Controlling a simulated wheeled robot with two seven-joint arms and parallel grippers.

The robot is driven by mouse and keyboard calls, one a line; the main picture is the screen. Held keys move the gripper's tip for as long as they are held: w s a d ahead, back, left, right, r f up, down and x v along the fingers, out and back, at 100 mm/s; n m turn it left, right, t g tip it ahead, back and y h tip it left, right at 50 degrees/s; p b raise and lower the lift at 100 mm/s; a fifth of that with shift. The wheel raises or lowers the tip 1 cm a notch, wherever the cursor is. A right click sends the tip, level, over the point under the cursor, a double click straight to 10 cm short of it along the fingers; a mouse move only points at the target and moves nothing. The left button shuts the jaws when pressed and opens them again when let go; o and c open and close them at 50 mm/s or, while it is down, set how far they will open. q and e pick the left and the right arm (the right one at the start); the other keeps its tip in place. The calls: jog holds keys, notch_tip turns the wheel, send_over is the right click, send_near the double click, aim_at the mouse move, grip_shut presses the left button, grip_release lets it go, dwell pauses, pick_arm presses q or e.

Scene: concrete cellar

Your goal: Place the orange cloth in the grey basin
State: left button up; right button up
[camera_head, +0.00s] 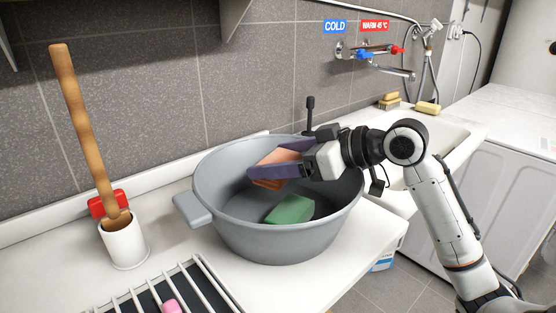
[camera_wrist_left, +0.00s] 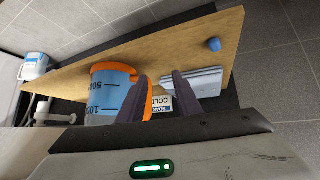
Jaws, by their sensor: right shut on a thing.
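The grey basin (camera_head: 290,244) stands on the white counter in the head view, its handle pointing left. My right gripper (camera_head: 264,171) reaches in from the right over the basin's opening. It is shut on the orange cloth (camera_head: 272,158), which shows beside and below the dark fingers, inside the rim. The fingers hide part of the cloth, and I cannot tell whether it touches the basin wall. A green block or cloth (camera_head: 290,208) lies on the basin's floor. My left gripper (camera_wrist_left: 162,100) shows only in the left wrist view, its two dark fingers apart with nothing gripped between them.
Left of the basin are a white cup (camera_head: 124,244) holding a wooden handle and a slatted rack (camera_head: 205,283). A white sink (camera_head: 445,140) is at right.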

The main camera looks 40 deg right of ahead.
jog(key=shift+f+b, duration=0.3)
jog(key=shift+f, duration=0.3)
jog(key=o, duration=1)
jog(key=shift+r, duration=0.25)
jog(key=v, duration=1.2)
jog(key=shift+r, duration=0.45)
